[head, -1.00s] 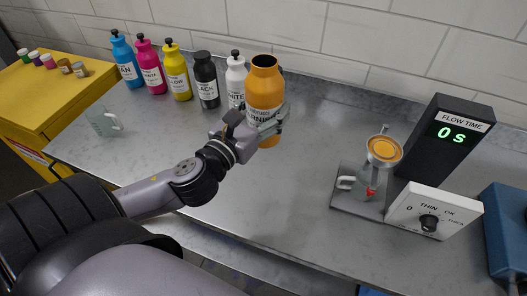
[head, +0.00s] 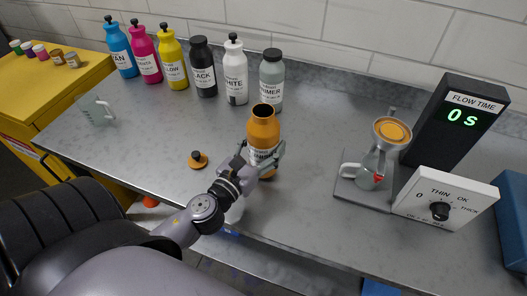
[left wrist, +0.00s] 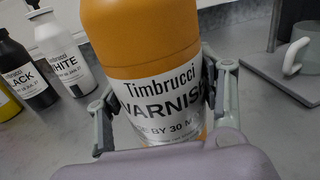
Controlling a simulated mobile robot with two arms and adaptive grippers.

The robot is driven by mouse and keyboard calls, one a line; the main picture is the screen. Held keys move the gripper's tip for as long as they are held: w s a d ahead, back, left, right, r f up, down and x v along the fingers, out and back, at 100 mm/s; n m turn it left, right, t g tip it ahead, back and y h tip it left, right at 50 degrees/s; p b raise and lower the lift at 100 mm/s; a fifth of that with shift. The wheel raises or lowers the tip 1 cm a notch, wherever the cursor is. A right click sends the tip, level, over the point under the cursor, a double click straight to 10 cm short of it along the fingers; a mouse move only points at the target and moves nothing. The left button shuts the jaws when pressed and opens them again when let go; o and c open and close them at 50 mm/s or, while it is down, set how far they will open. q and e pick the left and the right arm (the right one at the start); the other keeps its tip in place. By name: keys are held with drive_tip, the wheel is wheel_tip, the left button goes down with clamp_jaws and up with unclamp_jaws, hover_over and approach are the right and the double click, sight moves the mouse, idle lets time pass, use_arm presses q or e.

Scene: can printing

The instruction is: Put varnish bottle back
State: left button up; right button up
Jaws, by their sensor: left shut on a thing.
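The orange varnish bottle (head: 263,128) is upright and has no cap on its dark open mouth. My left gripper (head: 265,160) is shut on it around its white label. In the left wrist view the varnish bottle (left wrist: 150,50) fills the middle, with the left gripper's fingers (left wrist: 160,110) on both sides of the label. I cannot tell whether its base touches the bench. An orange cap with a black knob (head: 198,160) lies on the bench to the left of the bottle. My right gripper is not in view.
Cyan, magenta, yellow, black, white (head: 234,78) and grey primer (head: 271,82) bottles stand in a row along the back. A flow cup stand (head: 365,195) with a jug, a timer (head: 455,120) and a dial box (head: 445,200) are at right.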

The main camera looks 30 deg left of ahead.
use_arm(q)
drive_tip(key=shift+f, duration=0.65)
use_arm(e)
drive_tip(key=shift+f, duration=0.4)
use_arm(q)
drive_tip(key=shift+f, duration=0.1)
drive_tip(key=o, duration=1.5)
drive_tip(key=shift+f, duration=0.15)
drive_tip(key=o, duration=0.5)
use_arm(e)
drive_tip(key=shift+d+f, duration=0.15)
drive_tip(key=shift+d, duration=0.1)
use_arm(q)
drive_tip(key=shift+s+r, duration=0.1)
drive_tip(key=shift+r, duration=0.1)
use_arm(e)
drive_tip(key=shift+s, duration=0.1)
